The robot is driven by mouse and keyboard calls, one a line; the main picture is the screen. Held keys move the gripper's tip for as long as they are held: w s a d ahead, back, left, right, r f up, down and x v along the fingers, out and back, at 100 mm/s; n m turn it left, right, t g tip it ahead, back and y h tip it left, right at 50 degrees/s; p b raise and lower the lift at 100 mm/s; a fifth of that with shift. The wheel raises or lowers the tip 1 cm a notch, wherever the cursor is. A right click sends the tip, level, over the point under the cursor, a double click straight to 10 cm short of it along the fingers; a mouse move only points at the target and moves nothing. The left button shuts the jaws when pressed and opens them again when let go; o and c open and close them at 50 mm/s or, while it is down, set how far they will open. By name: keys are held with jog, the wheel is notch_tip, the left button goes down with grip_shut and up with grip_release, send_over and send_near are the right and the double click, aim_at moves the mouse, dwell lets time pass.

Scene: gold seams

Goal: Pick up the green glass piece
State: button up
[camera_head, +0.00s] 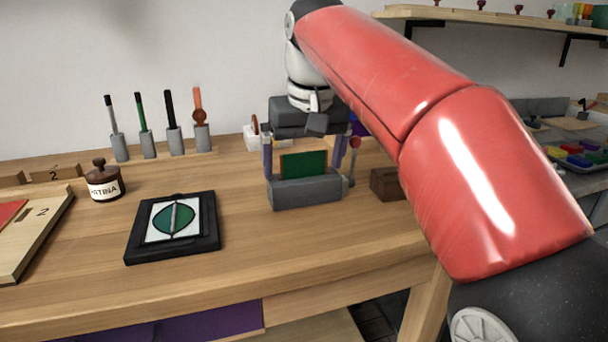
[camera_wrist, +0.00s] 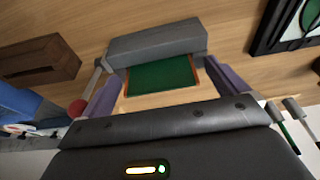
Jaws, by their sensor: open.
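The green glass piece (camera_head: 303,164) has a copper-coloured edge and stands upright in a grey block holder (camera_head: 306,192) on the wooden bench. It also shows in the wrist view (camera_wrist: 160,76), between my fingers, with the grey holder (camera_wrist: 155,45) beyond it. My gripper (camera_head: 304,158) is open, with one purple-grey finger on each side of the piece. In the wrist view my gripper (camera_wrist: 165,84) has a narrow gap at each side of the piece. Whether a finger touches it is hard to tell. The piece's lower part is hidden in the holder.
A black-framed panel with a green leaf design (camera_head: 172,224) lies to the left. A small brown block (camera_head: 388,184) and a red-tipped stick (camera_head: 353,160) stand close on the right. Several upright tools (camera_head: 160,130) and a jar (camera_head: 104,182) are further left. The bench front is clear.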

jog(key=c, duration=1.1)
jog(key=shift+r, duration=0.1)
